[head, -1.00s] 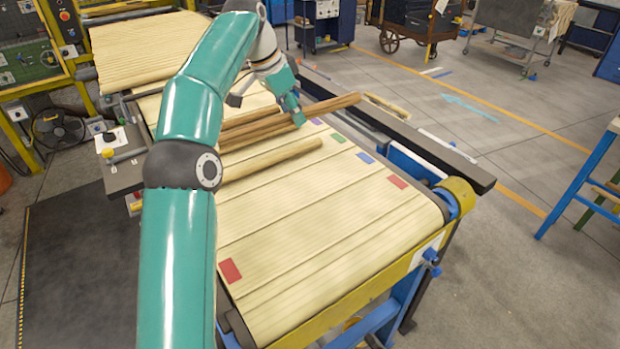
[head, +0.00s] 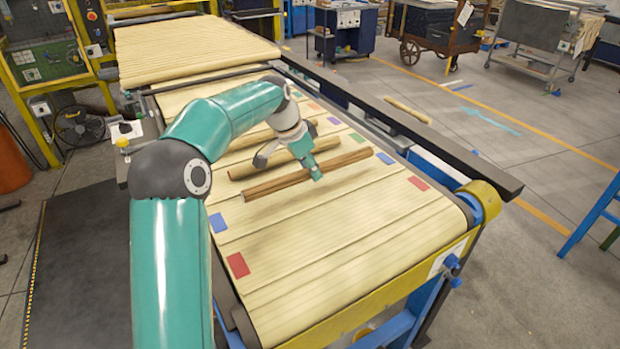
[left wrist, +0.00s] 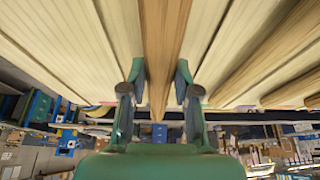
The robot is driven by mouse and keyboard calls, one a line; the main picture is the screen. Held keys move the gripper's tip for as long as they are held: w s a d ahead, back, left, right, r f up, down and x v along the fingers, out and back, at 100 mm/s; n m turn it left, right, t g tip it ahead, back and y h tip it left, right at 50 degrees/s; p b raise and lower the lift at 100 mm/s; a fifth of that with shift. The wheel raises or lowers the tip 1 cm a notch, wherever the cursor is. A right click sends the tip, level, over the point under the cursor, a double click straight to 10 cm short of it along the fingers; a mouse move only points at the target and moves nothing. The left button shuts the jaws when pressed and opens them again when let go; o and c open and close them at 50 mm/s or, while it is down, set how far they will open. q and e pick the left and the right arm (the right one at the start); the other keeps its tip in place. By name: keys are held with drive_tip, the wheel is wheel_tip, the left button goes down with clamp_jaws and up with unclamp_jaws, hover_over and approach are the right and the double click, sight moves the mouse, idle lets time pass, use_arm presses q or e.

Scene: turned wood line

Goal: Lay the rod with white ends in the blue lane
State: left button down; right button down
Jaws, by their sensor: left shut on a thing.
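My left gripper (head: 314,170) is shut on a long brown rod (head: 275,185) over the belt. The left wrist view shows the rod (left wrist: 163,45) between the two fingers (left wrist: 160,76). The rod slants from lower left to upper right, seemingly just above the belt. The blue lane has a blue patch at the left edge (head: 218,222) and another at the right edge (head: 385,158). The held rod appears over or just behind that lane. My right gripper is out of view.
Another rod (head: 245,171) lies just behind the held one, and a further rod (head: 240,142) lies behind that, partly hidden by my arm. Red patches (head: 238,265) mark the front lane, which is bare. A dark rail (head: 440,150) runs along the belt's right side.

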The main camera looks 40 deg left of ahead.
sight(310, 177)
use_arm(q)
drive_tip(key=shift+f, duration=1.5)
drive_tip(key=c, duration=0.8)
unclamp_jaws()
drive_tip(key=shift+c, duration=0.2)
drive_tip(key=v, duration=1.1)
drive_tip(key=shift+r, duration=0.1)
drive_tip(key=shift+s+a+r, duration=0.1)
drive_tip(key=shift+s+r, duration=0.1)
drive_tip(key=shift+r, duration=0.2)
